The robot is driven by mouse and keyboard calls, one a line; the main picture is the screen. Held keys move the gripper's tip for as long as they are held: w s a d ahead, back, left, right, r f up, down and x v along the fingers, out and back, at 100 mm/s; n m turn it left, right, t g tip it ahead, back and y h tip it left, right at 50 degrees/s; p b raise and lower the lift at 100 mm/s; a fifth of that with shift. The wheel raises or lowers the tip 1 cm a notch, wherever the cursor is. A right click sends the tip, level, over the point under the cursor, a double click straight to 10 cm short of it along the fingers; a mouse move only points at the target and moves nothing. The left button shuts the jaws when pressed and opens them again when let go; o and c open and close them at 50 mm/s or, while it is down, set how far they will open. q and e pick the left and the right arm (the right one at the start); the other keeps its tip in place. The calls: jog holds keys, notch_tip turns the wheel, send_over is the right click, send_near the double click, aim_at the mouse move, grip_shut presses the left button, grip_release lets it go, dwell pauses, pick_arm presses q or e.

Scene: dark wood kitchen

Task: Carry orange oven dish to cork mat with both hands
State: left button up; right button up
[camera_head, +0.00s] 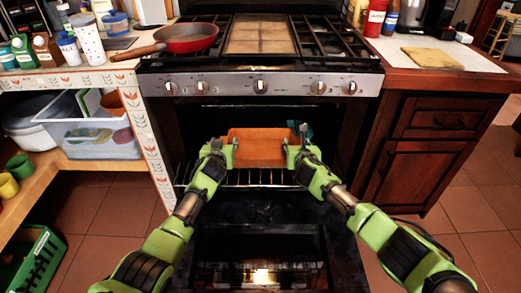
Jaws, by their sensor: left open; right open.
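The orange oven dish (259,149) sits on the pulled-out oven rack in the open oven. My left gripper (226,147) is at the dish's left end, and my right gripper (292,148) is at its right end. Both are open and very close to the dish ends; I cannot tell whether they touch it. The fingers partly hide the ends of the dish. A tan mat that looks like the cork mat (438,57) lies flat on the right counter, with nothing on it.
The oven door (262,225) is folded down in front, below my arms. A red pan (186,37) stands on the stove's left burners, its handle over the left counter. A red canister (375,18) and a dark appliance stand behind the mat. A teal object (306,129) shows beside my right gripper.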

pick_arm(q)
grip_shut()
pick_arm(e)
grip_shut()
